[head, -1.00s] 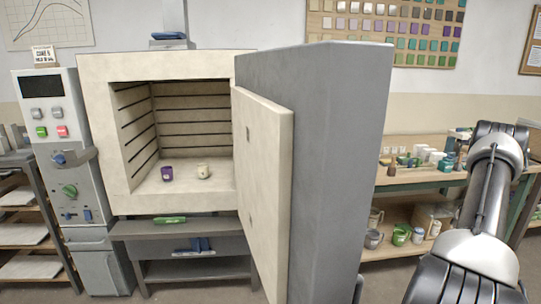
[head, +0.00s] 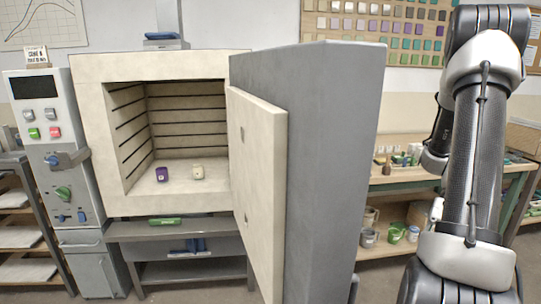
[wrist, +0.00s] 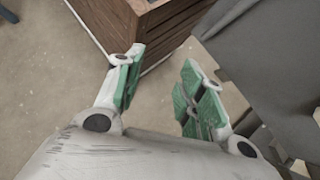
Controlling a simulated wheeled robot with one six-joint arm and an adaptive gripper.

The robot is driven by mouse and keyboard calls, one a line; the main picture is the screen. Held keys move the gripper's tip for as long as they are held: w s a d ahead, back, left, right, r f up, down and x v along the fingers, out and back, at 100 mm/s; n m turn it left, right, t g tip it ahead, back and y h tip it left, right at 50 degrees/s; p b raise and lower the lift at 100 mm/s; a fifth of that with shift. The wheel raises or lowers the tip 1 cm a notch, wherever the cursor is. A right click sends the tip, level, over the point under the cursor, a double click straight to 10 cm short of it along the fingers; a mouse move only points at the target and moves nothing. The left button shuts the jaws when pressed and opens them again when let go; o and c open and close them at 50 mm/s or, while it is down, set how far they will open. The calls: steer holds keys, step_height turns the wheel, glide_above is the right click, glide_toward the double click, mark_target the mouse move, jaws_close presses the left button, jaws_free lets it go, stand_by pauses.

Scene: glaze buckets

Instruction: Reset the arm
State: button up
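My gripper (wrist: 156,92) shows in the wrist view with its two green-padded fingers apart and nothing between them. It hangs over bare floor, near a wooden crate and a dark grey surface. In the head view my arm is raised and folded at the right; the gripper itself is not clearly visible there.
The kiln (head: 150,66) is open, with a purple cup (head: 162,174) and a cream cup (head: 198,172) inside. Its thick door (head: 325,170) swings out near my arm. A shelf table (head: 400,184) stands behind the arm. A wooden crate (wrist: 165,32) is below the gripper.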

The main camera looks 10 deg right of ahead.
steer(key=a+r+n+t+h, duration=0.3)
steer(key=a+r, duration=0.4)
steer(key=r, duration=0.3)
steer(key=s+a+r+n+t+h, duration=0.1)
steer(key=a+r+n+t+h, duration=0.2)
steer(key=r, duration=0.7)
steer(key=a+n+t, duration=0.2)
steer(key=a+n, duration=0.2)
steer(key=a, duration=0.1)
steer(key=shift+s+r+t+h, duration=0.15)
steer(key=shift+r+t+h, duration=0.25)
